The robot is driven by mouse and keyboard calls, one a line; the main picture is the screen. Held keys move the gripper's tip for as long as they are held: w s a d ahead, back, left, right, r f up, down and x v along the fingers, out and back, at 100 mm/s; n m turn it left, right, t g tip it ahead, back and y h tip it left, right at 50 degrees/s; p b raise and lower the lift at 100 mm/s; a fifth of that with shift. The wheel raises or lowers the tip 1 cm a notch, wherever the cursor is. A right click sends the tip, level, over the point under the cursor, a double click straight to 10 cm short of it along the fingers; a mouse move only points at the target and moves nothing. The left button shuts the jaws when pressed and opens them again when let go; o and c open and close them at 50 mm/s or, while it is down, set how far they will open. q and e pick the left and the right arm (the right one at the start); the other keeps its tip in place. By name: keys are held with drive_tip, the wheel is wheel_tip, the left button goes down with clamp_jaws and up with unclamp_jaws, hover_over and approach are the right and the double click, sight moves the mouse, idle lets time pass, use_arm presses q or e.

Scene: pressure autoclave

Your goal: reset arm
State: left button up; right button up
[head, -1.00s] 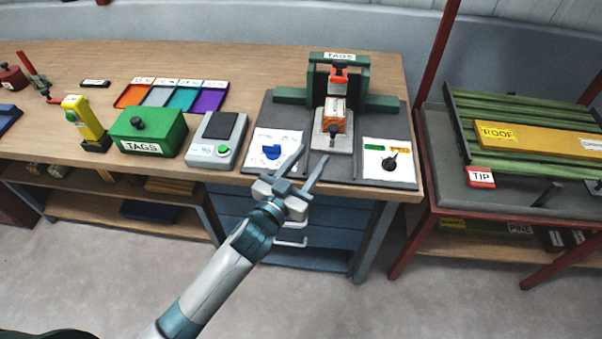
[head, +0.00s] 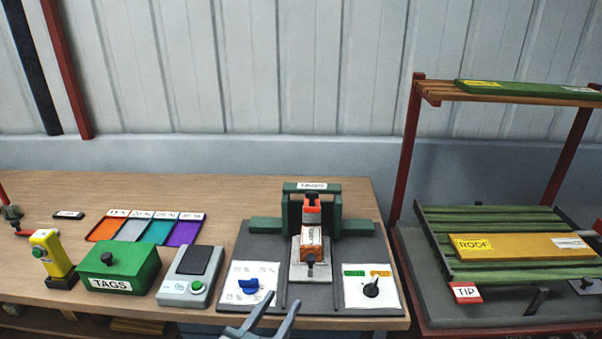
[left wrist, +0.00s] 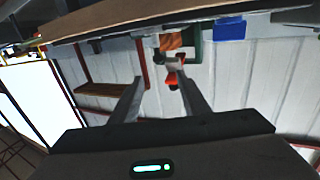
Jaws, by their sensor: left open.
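My left gripper (head: 268,316) shows at the bottom edge of the head view, in front of the bench's front edge. Its two fingers are apart with nothing between them. It also shows open and empty in the left wrist view (left wrist: 158,88). The rest of the left arm is below the picture. My right gripper is in neither view. Behind the left gripper is a dark board (head: 330,297) with a green press (head: 337,213) marked TAGS. An orange block (head: 312,240) sits in the press. A blue knob (head: 249,286) and a black knob (head: 371,289) flank it.
On the wooden bench (head: 340,188) stand a grey device (head: 184,292) with a green button, a green TAGS box (head: 122,270), a yellow device (head: 50,255) and coloured trays (head: 145,230). At right, a rack holds a green slatted bed (head: 460,220) with a yellow ROOF board (head: 520,246).

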use_arm(q)
drive_tip(key=s+a+f+n+g+y, duration=0.3)
drive_tip(key=s+a+f+g+y, duration=0.2)
drive_tip(key=s+a+f, duration=0.55)
drive_tip(key=s+a+f+g+y, duration=0.1)
drive_tip(key=s+a+f+g, duration=0.25)
drive_tip(key=s, duration=0.65)
drive_tip(key=s+a+f+g+y, duration=0.15)
drive_tip(key=s+f+g, duration=0.3)
drive_tip(key=s, duration=0.55)
wheel_tip(320, 180, down, 28)
drive_tip(key=s+g, duration=0.1)
drive_tip(key=s+a+f+m+g, duration=0.1)
drive_tip(key=s+a+f, duration=0.2)
drive_tip(key=s+f, duration=1.4)
drive_tip(key=shift+s+a+f+g+h, duration=0.2)
drive_tip(key=shift+s+f+g+h, duration=0.15)
drive_tip(key=shift+s, duration=0.3)
